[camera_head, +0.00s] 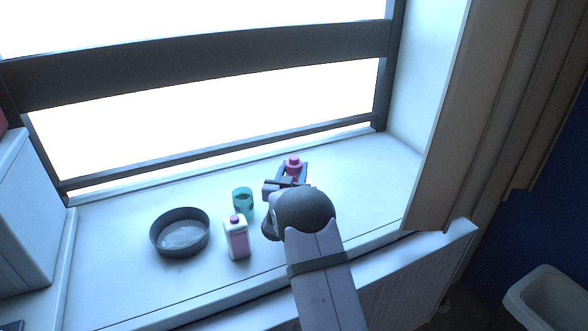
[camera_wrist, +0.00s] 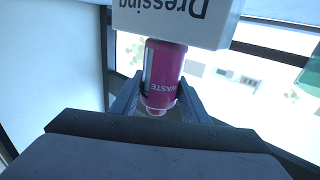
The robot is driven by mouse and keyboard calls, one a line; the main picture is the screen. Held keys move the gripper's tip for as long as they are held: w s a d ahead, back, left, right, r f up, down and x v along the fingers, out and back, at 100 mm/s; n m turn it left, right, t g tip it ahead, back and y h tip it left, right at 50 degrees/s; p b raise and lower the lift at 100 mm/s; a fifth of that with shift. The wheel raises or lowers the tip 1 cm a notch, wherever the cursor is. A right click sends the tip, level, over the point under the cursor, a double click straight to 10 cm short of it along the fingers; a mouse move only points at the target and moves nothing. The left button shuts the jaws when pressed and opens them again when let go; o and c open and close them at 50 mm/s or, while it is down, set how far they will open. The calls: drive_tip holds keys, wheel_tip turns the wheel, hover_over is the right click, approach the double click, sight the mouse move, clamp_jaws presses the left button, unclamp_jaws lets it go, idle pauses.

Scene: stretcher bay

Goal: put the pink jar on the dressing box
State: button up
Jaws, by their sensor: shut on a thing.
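The pink jar (camera_head: 293,162) shows between the fingers of my gripper (camera_head: 293,174) near the window side of the sill. In the wrist view the jar (camera_wrist: 163,75) has a dark pink body with "WASTE" lettering, upside down in the picture. The jaws (camera_wrist: 160,100) are shut on its sides. The white dressing box (camera_wrist: 190,22), with "Dressing" printed upside down, is at the top of the wrist view, right at the jar's base end. I cannot tell whether they touch. In the head view my gripper and arm mostly hide the box.
On the white sill (camera_head: 355,175), a dark round pan (camera_head: 155,243), a teal cup (camera_head: 243,201) and a white and pink bottle (camera_head: 237,241) stand left of my gripper. A white cabinet (camera_head: 25,210) is at far left, a beige curtain (camera_head: 470,110) at right. The sill's right part is clear.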

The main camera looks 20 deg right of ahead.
drive_tip(key=shift+f, duration=0.15)
drive_tip(key=o, duration=1.1)
drive_tip(key=shift+a, duration=0.1)
drive_tip(key=b+v, duration=0.2)
drive_tip(key=v, duration=1)
drive_tip(key=shift+b, duration=0.4)
